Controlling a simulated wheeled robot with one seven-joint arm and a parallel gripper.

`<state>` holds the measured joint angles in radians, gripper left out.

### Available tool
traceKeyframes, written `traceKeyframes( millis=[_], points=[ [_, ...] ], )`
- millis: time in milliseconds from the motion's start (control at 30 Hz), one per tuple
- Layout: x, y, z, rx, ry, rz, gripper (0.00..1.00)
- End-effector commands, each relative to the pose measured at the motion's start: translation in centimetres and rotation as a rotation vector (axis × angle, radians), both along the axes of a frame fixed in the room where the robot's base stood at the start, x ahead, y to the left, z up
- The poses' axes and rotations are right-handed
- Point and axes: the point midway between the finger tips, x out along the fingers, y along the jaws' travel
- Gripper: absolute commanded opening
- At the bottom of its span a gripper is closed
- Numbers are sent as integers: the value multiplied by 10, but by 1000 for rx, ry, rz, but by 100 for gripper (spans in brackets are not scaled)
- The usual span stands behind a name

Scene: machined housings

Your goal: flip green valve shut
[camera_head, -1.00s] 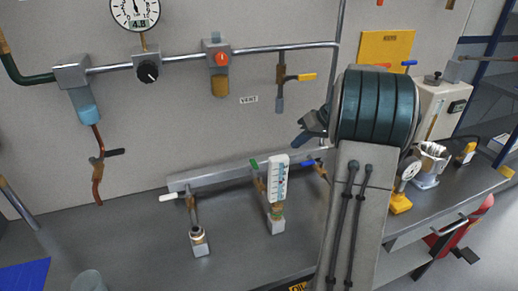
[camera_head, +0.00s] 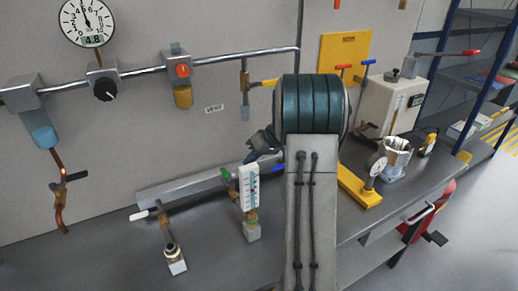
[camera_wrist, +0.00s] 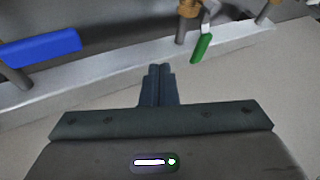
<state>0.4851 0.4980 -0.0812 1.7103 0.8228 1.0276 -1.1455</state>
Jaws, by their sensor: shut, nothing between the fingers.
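The green valve handle (camera_head: 226,173) is a small lever on the metal manifold bar (camera_head: 180,191) along the back of the bench. A white gauge with a scale partly stands in front of its valve. In the wrist view the green handle (camera_wrist: 202,48) hangs from a brass fitting, up and right of my fingertips. My gripper (camera_head: 256,147) is above the bar, right of the green handle. In the wrist view my gripper (camera_wrist: 160,70) is shut and empty, and it appears apart from the handle.
A blue handle (camera_wrist: 40,47) is left of my fingers in the wrist view. A white-handled valve (camera_head: 145,214) is at the bar's left end. The white scale gauge (camera_head: 249,187) stands close to the green valve. Pipes and a yellow-handled valve (camera_head: 262,83) are on the wall above.

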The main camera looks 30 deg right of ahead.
Motion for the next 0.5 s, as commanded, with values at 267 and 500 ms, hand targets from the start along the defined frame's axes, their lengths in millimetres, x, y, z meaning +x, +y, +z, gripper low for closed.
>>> traceKeyframes(
  millis=[267, 500],
  points=[
    [8, 37, -14, 0, 0, 2, 0],
    [8, 50, -16, 0, 0, -1, 0]
  ],
)
